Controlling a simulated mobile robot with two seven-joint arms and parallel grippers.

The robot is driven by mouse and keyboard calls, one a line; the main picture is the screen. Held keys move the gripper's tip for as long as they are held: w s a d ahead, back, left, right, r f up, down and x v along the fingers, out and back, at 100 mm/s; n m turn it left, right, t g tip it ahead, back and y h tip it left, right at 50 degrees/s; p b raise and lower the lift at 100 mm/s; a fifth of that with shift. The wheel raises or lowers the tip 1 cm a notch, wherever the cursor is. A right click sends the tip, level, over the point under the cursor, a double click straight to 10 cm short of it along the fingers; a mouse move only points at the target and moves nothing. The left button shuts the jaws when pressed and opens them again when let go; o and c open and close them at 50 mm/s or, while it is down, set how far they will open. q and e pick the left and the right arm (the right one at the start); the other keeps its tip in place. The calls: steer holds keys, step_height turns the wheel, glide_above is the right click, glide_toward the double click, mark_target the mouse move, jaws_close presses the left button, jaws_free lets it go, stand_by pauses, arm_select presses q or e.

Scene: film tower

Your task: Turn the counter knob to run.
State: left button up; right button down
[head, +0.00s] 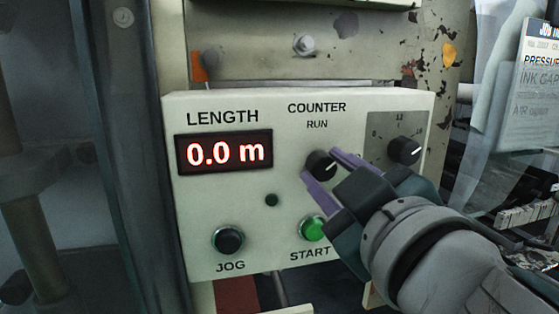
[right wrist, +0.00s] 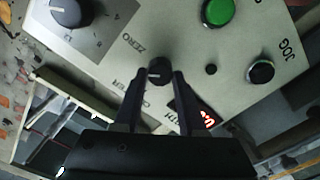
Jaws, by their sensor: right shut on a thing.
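The counter knob (head: 321,162) is a small black knob on the cream control panel, below the labels COUNTER and RUN. My right gripper (head: 320,164) reaches in from the lower right, with one purple finger on each side of the knob, shut on it. In the right wrist view the knob (right wrist: 159,69) sits between the two dark fingertips (right wrist: 158,77). A ZERO label shows beside it there, and a finger covers part of the panel. I cannot clearly tell which way the knob's mark points. My left gripper is not in view.
The panel (head: 290,262) also has a red length display (head: 224,152) reading 0.0 m, a black JOG button (head: 228,240), a green START button (head: 313,229) close below my fingers, and another dial (head: 404,150) at the right. A dark upright (head: 125,150) stands left of the panel.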

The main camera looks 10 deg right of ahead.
steer(key=n+p, duration=0.1)
steer(key=n, duration=0.4)
steer(key=shift+n, duration=0.3)
steer(key=n+p, duration=0.1)
steer(key=n, duration=0.3)
steer(key=shift+n+p, duration=0.3)
steer(key=shift+n, duration=0.1)
steer(key=shift+f, duration=0.1)
steer(key=c, duration=0.5)
jaws_free()
